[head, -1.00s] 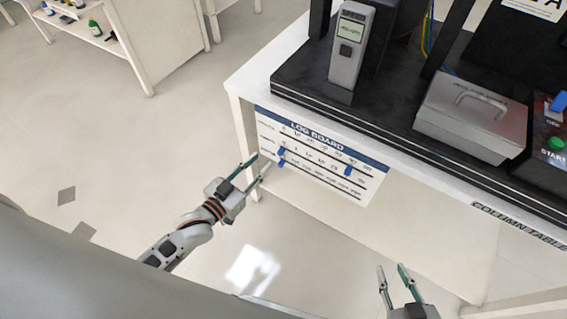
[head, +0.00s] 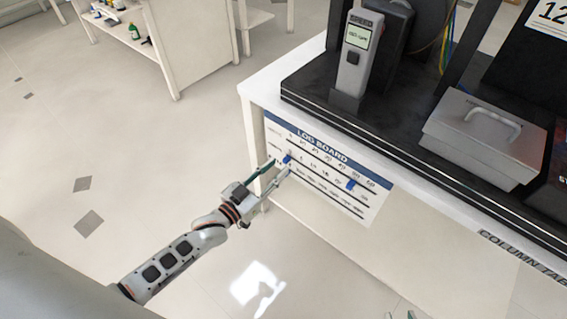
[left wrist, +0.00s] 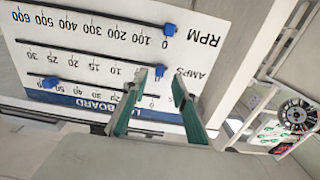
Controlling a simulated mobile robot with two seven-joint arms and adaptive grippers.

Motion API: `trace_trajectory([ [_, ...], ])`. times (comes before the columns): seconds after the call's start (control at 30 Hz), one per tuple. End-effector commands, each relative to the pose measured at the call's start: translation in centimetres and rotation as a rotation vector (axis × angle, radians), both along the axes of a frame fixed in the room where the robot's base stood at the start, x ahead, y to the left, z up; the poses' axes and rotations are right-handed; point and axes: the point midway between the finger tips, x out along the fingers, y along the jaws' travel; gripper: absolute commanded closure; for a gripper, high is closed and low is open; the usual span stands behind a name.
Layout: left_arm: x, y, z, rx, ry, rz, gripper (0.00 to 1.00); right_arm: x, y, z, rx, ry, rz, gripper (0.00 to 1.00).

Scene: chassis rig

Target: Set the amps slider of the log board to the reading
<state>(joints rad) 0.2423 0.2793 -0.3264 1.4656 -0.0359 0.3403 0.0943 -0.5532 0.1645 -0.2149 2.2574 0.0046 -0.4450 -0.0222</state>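The log board (head: 372,205) is a white panel on the table's front, with three slider rows. In the left wrist view it appears upside down. The blue amps slider (left wrist: 159,71) is at the zero end of its row. My left gripper (head: 281,166) is open at the board; its fingertips (left wrist: 161,74) stand either side of the amps slider, and contact cannot be told. The rpm slider (left wrist: 170,29) is near zero; the other row's slider (left wrist: 50,82) is near 50. A grey meter (head: 353,68) has a lit screen, its digits unreadable. My right gripper (head: 400,315) barely shows, fingertips apart.
The white table (head: 262,88) carries a black platform (head: 400,145) with a grey lidded box (head: 470,150). A shelf unit (head: 165,60) with bottles stands at the back left. The floor at the left is clear.

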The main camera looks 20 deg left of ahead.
Motion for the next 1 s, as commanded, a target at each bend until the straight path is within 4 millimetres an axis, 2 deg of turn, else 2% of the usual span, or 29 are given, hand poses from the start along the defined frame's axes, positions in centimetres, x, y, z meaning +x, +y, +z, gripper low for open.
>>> trace_trajectory([
  [0.23, 2.8, -1.1, -0.3, -0.001, 0.004, 0.000, 0.72, -0.3, 0.2, -0.5, 0.004, 0.008, 0.002, 0.72],
  [0.6, 3.5, -1.3, -0.1, -0.001, 0.001, 0.000, 0.72, 0.3, 0.2, 0.3, 0.007, -0.009, 0.004, 0.72],
  [0.63, 3.5, -1.3, -0.1, -0.001, 0.001, 0.000, 0.75, 0.3, 0.2, 0.3, 0.007, -0.009, 0.004, 0.72],
  [0.73, 3.5, -1.3, -0.1, -0.001, 0.001, 0.000, 1.00, 0.3, 0.2, 0.2, 0.005, -0.007, 0.005, 0.72],
  [0.9, 3.4, -1.3, -0.1, -0.001, 0.001, 0.000, 1.00, 0.1, 0.2, -0.1, 0.004, -0.002, 0.005, 0.72],
  [1.0, 3.2, -2.0, 0.0, -0.004, 0.001, 0.000, 1.00, 0.2, 0.2, 0.1, 0.003, -0.004, 0.006, 0.72],
])
